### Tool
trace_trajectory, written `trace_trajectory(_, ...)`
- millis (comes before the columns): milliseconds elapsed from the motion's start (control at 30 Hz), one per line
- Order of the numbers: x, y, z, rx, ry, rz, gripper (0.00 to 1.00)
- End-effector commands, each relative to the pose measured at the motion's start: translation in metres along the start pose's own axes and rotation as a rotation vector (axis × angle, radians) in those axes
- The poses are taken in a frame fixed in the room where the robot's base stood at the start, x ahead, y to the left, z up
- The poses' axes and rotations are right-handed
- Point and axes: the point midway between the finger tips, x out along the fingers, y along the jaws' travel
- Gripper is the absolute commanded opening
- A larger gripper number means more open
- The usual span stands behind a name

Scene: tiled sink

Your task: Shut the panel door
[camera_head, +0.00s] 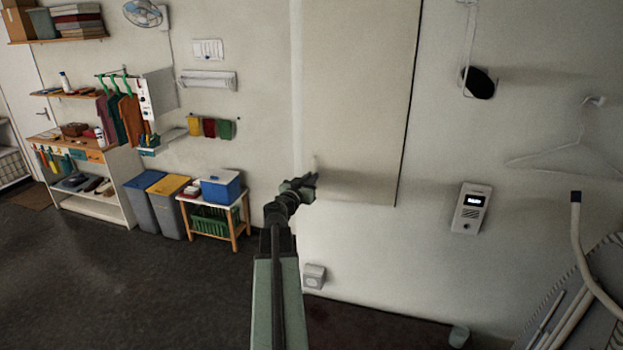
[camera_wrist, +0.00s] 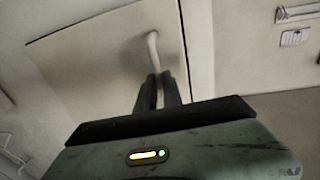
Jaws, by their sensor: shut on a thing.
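The panel door (camera_head: 360,90) is a pale, flat panel on the wall in the upper middle of the head view. A dark line runs down its right edge. I cannot tell whether it sits fully flush. A pale bar handle (camera_wrist: 152,48) stands out from the door (camera_wrist: 95,60) in the wrist view. My gripper (camera_head: 308,185) is at the door's lower left. In the wrist view its two dark fingers (camera_wrist: 150,90) are closed around the lower part of the handle. The fingers hide the handle's lower end.
A small table (camera_head: 236,212) with a blue box (camera_head: 221,188) and bins (camera_head: 160,205) stand left of my arm. A wall intercom (camera_head: 471,208) is to the right of the door, and a socket box (camera_head: 314,276) is below. Open dark floor lies at lower left.

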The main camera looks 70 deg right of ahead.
Motion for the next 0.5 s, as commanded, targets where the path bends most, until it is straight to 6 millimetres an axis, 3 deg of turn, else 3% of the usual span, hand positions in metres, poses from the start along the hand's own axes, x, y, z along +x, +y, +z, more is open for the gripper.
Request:
trace_trajectory(300, 0.001, -0.001, 0.0, 0.0, 0.0, -0.002, 0.0)
trace_trajectory(500, 0.024, -0.009, 0.0, 0.0, 0.001, 0.0, 0.0)
